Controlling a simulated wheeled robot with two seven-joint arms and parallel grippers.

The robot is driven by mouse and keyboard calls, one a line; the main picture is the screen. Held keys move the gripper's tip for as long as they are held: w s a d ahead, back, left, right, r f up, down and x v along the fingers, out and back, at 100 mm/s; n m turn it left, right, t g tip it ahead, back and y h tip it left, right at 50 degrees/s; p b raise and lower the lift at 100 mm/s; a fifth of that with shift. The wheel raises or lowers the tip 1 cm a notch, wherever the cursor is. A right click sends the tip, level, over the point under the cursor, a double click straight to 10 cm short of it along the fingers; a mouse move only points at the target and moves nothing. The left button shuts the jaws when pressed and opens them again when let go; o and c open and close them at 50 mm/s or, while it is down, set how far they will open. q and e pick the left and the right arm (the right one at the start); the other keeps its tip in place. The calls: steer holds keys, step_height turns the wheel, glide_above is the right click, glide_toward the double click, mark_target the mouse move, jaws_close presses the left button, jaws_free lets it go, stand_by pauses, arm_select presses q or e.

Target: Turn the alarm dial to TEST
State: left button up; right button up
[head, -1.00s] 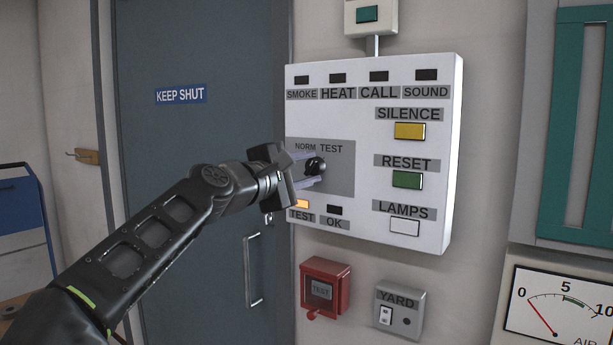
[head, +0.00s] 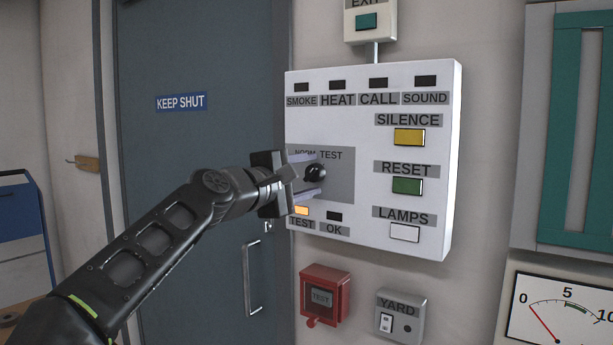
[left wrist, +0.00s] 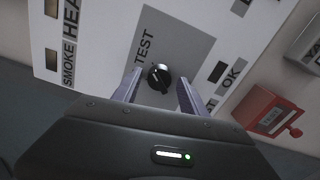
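The alarm dial (head: 315,173) is a round black knob on a grey plate (head: 343,184) on the white alarm panel (head: 345,225). The plate is marked NORM and TEST; NORM is partly covered by my gripper. The dial also shows in the left wrist view (left wrist: 159,77), with its pointer near the TEST word. An orange lamp (head: 301,211) above the lower TEST label is lit. My left gripper (head: 311,175) is open, its pale fingers above and below the dial, apart from it. In the wrist view the fingers (left wrist: 158,88) stand either side of the dial with gaps. My right gripper is not in view.
The panel also carries a yellow SILENCE button (head: 409,137), a green RESET button (head: 407,186) and a white LAMPS button (head: 405,233). A red box (head: 323,296) and a grey YARD box (head: 400,314) are below. A blue-grey door (head: 200,60) is at left.

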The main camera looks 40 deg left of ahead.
arm_select(q)
steer(key=shift+o, duration=0.2)
steer(key=shift+s, duration=0.1)
steer(key=s+b, duration=0.1)
steer(key=s, duration=0.6)
steer(key=shift+s, duration=0.3)
